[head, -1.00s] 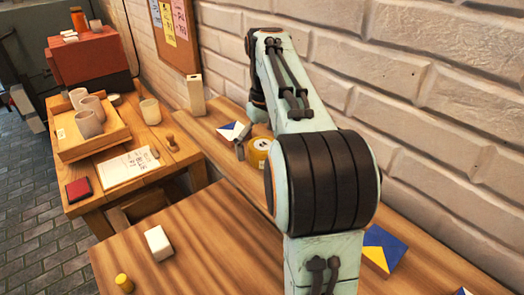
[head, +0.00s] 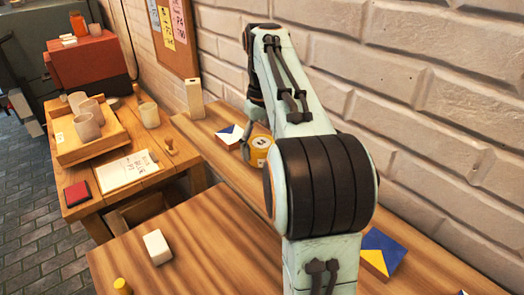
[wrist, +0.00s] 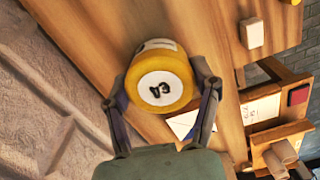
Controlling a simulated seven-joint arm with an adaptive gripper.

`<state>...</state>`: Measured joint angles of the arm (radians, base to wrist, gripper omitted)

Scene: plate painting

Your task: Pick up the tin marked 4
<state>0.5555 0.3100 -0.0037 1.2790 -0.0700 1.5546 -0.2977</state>
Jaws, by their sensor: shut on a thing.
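The yellow tin (head: 258,146) sits at the back of the long bench by the brick wall, partly hidden behind my arm in the head view. In the wrist view the tin (wrist: 175,97) shows its white round lid label with a dark marking, turned and hard to read. My gripper (wrist: 160,90) has one finger on each side of the tin and is shut on it. In the head view one finger shows against the tin's left side. I cannot tell whether the tin is lifted clear of the bench.
A blue, white and yellow tile (head: 230,134) lies just left of the tin. Another tile (head: 381,250) lies at right. A white block (head: 158,247) and a small yellow cylinder (head: 122,286) are on the near bench. A wooden tray (head: 75,150) holds cups on the left table.

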